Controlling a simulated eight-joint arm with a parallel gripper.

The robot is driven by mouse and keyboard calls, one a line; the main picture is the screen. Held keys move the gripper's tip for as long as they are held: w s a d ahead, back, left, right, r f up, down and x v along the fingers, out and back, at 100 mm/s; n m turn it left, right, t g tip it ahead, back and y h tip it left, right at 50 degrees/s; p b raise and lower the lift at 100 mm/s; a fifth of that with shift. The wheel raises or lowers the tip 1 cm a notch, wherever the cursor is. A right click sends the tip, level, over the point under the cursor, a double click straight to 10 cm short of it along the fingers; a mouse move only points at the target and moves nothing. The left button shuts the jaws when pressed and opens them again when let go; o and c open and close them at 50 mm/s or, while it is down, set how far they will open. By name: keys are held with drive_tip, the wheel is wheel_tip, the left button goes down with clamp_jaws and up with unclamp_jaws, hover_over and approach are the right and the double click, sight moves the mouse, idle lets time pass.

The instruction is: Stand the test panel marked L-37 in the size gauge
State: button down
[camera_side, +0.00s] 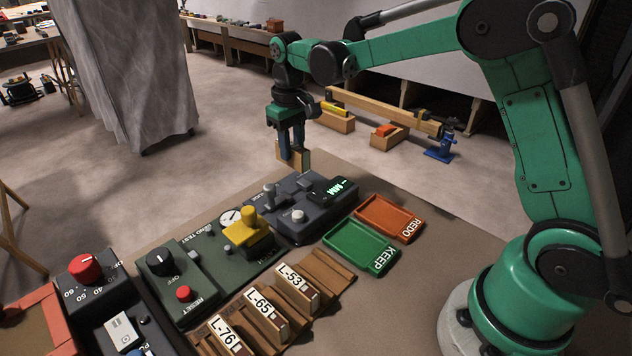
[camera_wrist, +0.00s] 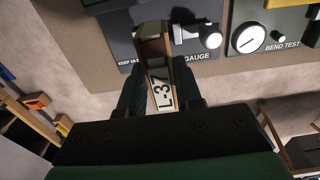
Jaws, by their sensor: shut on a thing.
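My gripper (camera_side: 291,152) is shut on a wooden test panel (camera_side: 304,158), its fingers on either side. In the wrist view the panel's white label reads L-37 (camera_wrist: 162,93). The size gauge (camera_side: 286,203) is a dark grey box with a lever, a pale knob and a lit display reading "-- MM". The panel hangs above and beyond the gauge's far edge in the side view, apart from it. In the wrist view the panel's far end overlaps the gauge (camera_wrist: 122,42) in the picture. The gauge's slot is not clearly visible.
The green bend tester (camera_side: 205,262) with a yellow clamp stands left of the gauge. A wooden rack (camera_side: 333,268) holds panels L-53 (camera_side: 297,288), L-65 (camera_side: 266,318) and L-76 (camera_side: 228,338). The green KEEP tray (camera_side: 342,249) and orange REDO tray (camera_side: 372,206) lie right of the gauge.

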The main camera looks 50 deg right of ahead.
drive_tip(key=shift+f, duration=3.1)
drive_tip(key=shift+f, duration=0.5)
drive_tip(key=c, duration=0.5)
unclamp_jaws()
wheel_tip(320, 180, up, 6)
drive_tip(key=shift+s+f, duration=0.1)
drive_tip(key=shift+s+a+r+t, duration=0.5)
drive_tip(key=shift+s+r+t, duration=0.6)
drive_tip(key=shift+s, duration=1.35)
drive_tip(key=shift+s+a+r+t, duration=0.5)
drive_tip(key=shift+s+r+t, duration=0.6)
drive_tip(key=shift+s, duration=1.3)
drive_tip(key=shift+s+a+r+t, duration=0.6)
drive_tip(key=shift+s+t, duration=0.8)
drive_tip(key=shift+s, duration=1.05)
